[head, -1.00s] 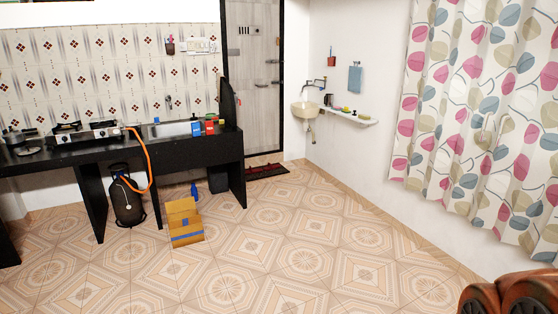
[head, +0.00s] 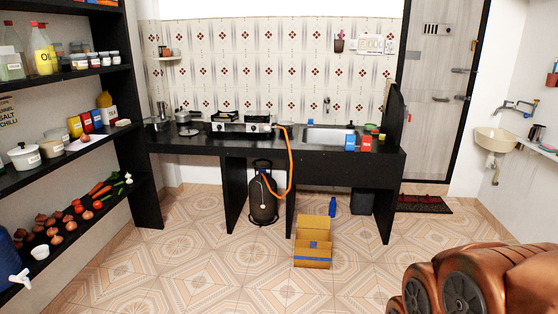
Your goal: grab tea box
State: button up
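A small red box (head: 367,144) stands on the black counter (head: 222,146), just right of the sink; its pale lettering looks like "TEA". A blue box (head: 350,142) stands right beside it on the left. My gripper is out of view; only copper-coloured links of my arm show at the lower right. The red box is well away from those links, across the open floor.
An open cardboard box (head: 313,252) and a blue bottle (head: 332,207) are on the floor before the counter. A gas cylinder (head: 263,200) with an orange hose stands under it. A loaded black shelf (head: 139,166) fills the left. The middle floor is clear.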

aim_at(366, 141)
jog(key=u, duration=0.2)
jog(key=i, duration=1.85)
jog(key=z, duration=0.2)
jog(key=i, duration=1.75)
jog(key=z, duration=0.35)
jog(key=i, duration=0.55)
jog(key=z, duration=0.2)
